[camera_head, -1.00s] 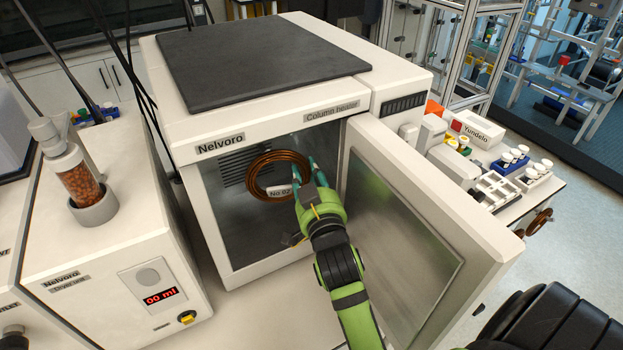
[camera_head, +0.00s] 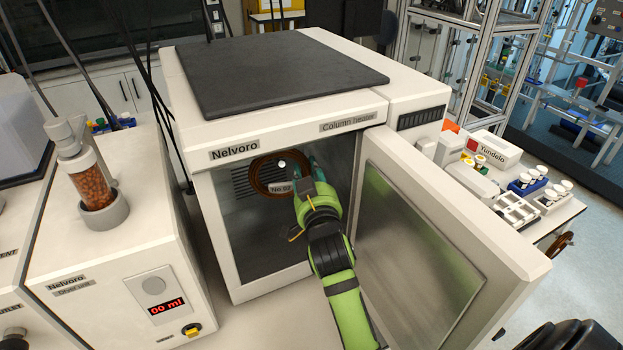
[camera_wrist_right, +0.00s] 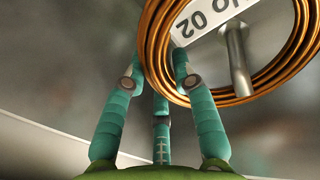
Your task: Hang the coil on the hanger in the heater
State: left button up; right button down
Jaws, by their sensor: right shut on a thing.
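The copper-brown coil (camera_head: 256,178) with a white "No 02" tag (camera_head: 281,188) is inside the open column heater (camera_head: 230,160), high in the chamber. My right gripper (camera_head: 307,177) is shut on the coil's right side in the head view. The hanger's pale round end (camera_head: 282,163) shows within the ring's opening. In the right wrist view, the metal hanger peg (camera_wrist_right: 237,60) also appears within the coil's (camera_wrist_right: 300,55) opening, and the right fingers (camera_wrist_right: 158,65) are at the ring's edge. I cannot tell whether the coil rests on the peg. My left gripper is out of view.
The heater door (camera_head: 430,250) stands open to the right, close beside my right arm. A dryer unit (camera_head: 115,250) with a bead-filled column (camera_head: 92,185) stands at the left. A bench with vials and boxes (camera_head: 495,150) lies beyond the door.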

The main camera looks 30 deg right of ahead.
jog(key=shift+w+f+b, duration=0.25)
jog(key=shift+w, duration=0.4)
jog(key=shift+w+f+b, duration=0.2)
jog(key=shift+w+b, duration=0.05)
jog(key=shift+w, duration=0.35)
jog(key=c, duration=0.9)
grip_release()
